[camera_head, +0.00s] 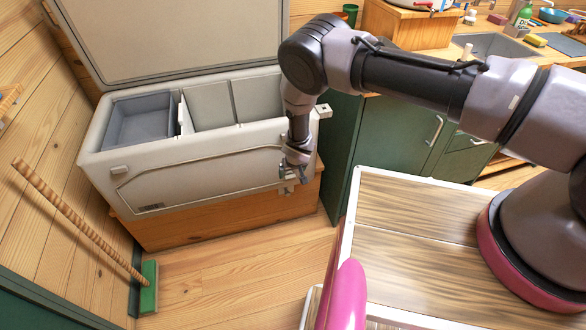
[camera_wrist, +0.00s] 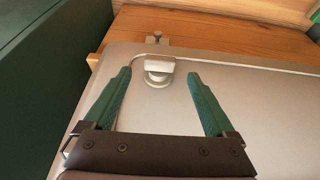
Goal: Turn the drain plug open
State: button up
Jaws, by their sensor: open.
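The drain plug (camera_wrist: 158,72) is a small pale grey knob with a rounded base. In the wrist view it sits on the cooler's grey face, near the edge by the wooden base. My gripper (camera_wrist: 158,77) is open, with its two green fingers on either side of the plug and a gap on each side. Whether the fingertips reach its depth is unclear. In the head view, my gripper (camera_head: 293,178) is at the lower right of the white cooler (camera_head: 215,165), whose lid stands open. The plug is not clearly distinguishable there.
The cooler rests on a wooden base (camera_head: 230,215). A green cabinet (camera_head: 395,130) stands close to its right. A wood-topped surface (camera_head: 400,225) is under my arm. A green-headed broom (camera_head: 149,285) leans at left. Wooden floor in front of the cooler is clear.

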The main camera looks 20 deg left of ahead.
jog(key=v, duration=0.6)
jog(key=shift+s+r, duration=0.1)
dwell(0.3)
